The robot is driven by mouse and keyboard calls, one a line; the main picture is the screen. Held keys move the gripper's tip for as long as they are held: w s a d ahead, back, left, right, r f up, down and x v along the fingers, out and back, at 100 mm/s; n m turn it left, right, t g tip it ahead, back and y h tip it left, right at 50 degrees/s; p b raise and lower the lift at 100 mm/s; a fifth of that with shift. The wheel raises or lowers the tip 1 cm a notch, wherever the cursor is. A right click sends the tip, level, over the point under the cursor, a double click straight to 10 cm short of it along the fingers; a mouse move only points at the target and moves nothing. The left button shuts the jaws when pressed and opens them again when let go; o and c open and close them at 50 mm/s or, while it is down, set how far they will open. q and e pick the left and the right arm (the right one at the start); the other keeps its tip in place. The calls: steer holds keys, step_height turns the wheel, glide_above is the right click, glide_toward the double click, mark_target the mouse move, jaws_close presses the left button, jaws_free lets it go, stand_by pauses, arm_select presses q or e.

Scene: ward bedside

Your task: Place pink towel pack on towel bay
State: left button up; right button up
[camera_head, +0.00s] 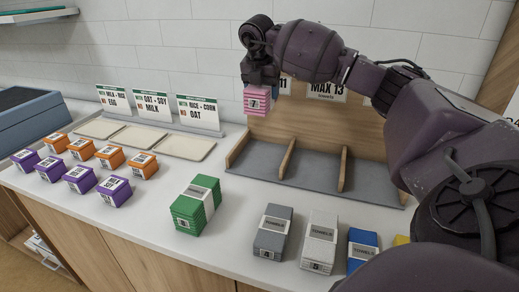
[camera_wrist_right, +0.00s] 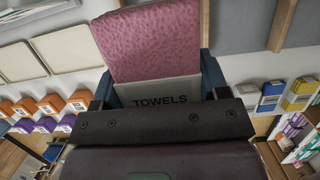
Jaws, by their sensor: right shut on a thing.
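The pink towel pack (camera_head: 257,101) has a white label with the number 7. My right gripper (camera_head: 258,82) is shut on it and holds it in the air, above the left end of the towel bay. In the right wrist view the pink towel pack (camera_wrist_right: 155,40) sits between the fingers, with its TOWELS band showing. The towel bay (camera_head: 316,168) is a grey tray with a wooden back and wooden dividers. The compartments that I can see are empty; my right arm hides its right end and part of the signs behind. My left gripper is not in view.
A green towel pack (camera_head: 198,205), a grey one (camera_head: 273,231), a white one (camera_head: 319,240) and a blue one (camera_head: 363,247) stand in front of the bay. Orange and purple boxes (camera_head: 112,190), cream trays (camera_head: 145,138) and label cards (camera_head: 152,104) are at left.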

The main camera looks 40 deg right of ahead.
step_height(320, 180, down, 18)
steer(key=shift+s+r+b, duration=0.1)
steer(key=shift+b, duration=0.45)
steer(key=shift+f, duration=0.2)
steer(key=shift+f, duration=0.1)
steer(key=o, duration=1)
